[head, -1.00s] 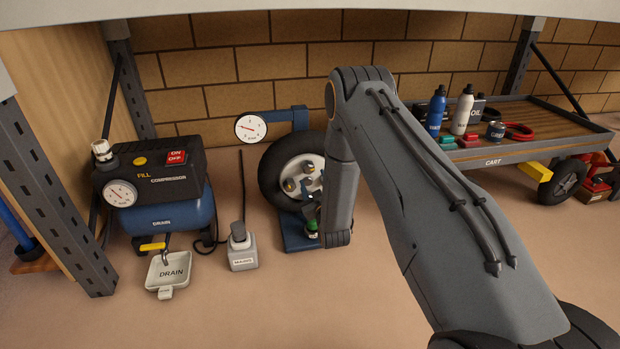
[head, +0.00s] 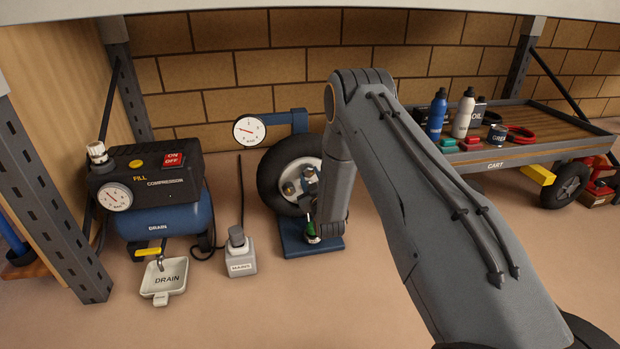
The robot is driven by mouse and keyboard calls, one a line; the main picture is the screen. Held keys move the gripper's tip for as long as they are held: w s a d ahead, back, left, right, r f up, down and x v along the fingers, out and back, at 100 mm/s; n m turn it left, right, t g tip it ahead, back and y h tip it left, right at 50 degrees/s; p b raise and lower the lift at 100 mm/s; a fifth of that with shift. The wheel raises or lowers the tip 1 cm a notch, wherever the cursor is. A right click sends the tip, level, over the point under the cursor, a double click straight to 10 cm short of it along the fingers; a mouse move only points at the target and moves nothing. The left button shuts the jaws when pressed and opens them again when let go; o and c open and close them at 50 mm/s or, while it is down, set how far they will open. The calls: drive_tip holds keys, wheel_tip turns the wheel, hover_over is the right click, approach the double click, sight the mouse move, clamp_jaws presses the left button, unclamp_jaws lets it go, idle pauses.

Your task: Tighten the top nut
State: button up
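A black tyre with a pale hub (head: 284,188) stands upright on a blue stand (head: 301,247), left of my arm. On the hub, a brassy nut (head: 289,188) shows at the left and another nut, the top one (head: 308,172), shows higher, close to my arm's edge. The right side of the hub is hidden behind my arm's hanging link. Whether anything touches a nut cannot be seen.
A round gauge (head: 249,130) stands on the blue post above the tyre. A blue compressor (head: 155,195), a drain tray (head: 164,279) and a grey mains box (head: 240,257) stand to the left. A cart (head: 508,160) with bottles stands at the right. The front floor is clear.

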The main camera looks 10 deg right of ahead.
drive_tip(key=shift+m+p, duration=0.35)
drive_tip(key=shift+m, duration=0.05)
drive_tip(key=m+p, duration=0.2)
drive_tip(key=m, duration=0.1)
drive_tip(key=shift+s+a+m+p, duration=0.1)
drive_tip(key=shift+m+p, duration=0.25)
drive_tip(key=shift+m, duration=0.05)
drive_tip(key=m+p, duration=0.3)
drive_tip(key=m, duration=0.2)
drive_tip(key=shift+a, duration=0.15)
drive_tip(key=m+p, duration=0.2)
drive_tip(key=m, duration=0.3)
drive_tip(key=shift+a+m, duration=0.1)
drive_tip(key=shift+m, duration=0.3)
drive_tip(key=shift+r+m+p, duration=0.1)
drive_tip(key=shift+m+p, duration=0.7)
drive_tip(key=shift+m, duration=1.4)
drive_tip(key=o, duration=1)
drive_tip(key=shift+o, duration=0.2)
